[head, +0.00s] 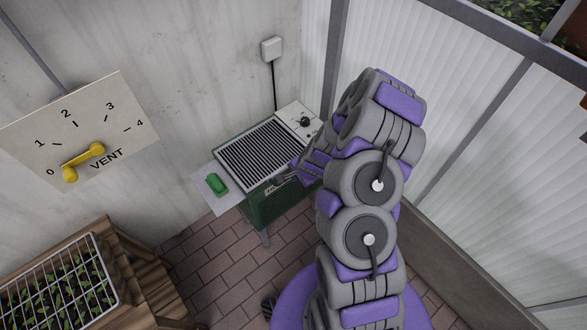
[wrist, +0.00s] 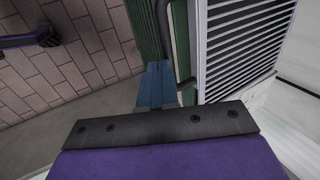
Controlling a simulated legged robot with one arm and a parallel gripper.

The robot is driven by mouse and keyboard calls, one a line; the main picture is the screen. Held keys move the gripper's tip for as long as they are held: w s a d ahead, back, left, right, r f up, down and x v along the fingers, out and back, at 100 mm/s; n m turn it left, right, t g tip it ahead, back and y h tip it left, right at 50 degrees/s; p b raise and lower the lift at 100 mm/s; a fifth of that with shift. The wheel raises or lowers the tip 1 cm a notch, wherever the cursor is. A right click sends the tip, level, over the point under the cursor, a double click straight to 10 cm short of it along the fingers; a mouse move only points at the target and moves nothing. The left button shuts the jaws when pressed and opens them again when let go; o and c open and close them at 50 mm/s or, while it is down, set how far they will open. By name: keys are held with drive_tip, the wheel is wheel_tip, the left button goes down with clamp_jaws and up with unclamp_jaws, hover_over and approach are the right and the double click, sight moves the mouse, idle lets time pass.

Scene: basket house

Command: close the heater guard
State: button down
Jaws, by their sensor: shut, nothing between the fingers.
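The heater (head: 268,206) is a green box on legs against the back wall. A dark slatted panel in a green frame (head: 259,154) lies over its top; I take this as the guard, and cannot tell whether it is fully down. The slats also show at the right of the wrist view (wrist: 248,40), with a dark curved bar beside the green edge. My gripper (wrist: 156,86) has blue fingers, shut and empty, close to the heater's green front edge. Whether they touch it is unclear. In the head view my arm hides the heater's right front corner.
A pale flat panel with a green block (head: 217,185) juts out left of the heater. A white control panel with a dark knob (head: 304,121) is at its right. A VENT dial (head: 85,160) and wooden seedling bench (head: 130,275) stand left. Brick floor (head: 205,255) is clear between.

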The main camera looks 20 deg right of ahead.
drive_tip(key=shift+s+a+f+b, duration=0.1)
drive_tip(key=shift+s+f+b, duration=0.05)
drive_tip(key=shift+f, duration=0.45)
drive_tip(key=shift+s+a+f+b, duration=0.1)
drive_tip(key=shift+s+f+b, duration=0.05)
drive_tip(key=shift+f, duration=0.4)
drive_tip(key=shift+w+f, duration=0.1)
drive_tip(key=shift+w, duration=0.05)
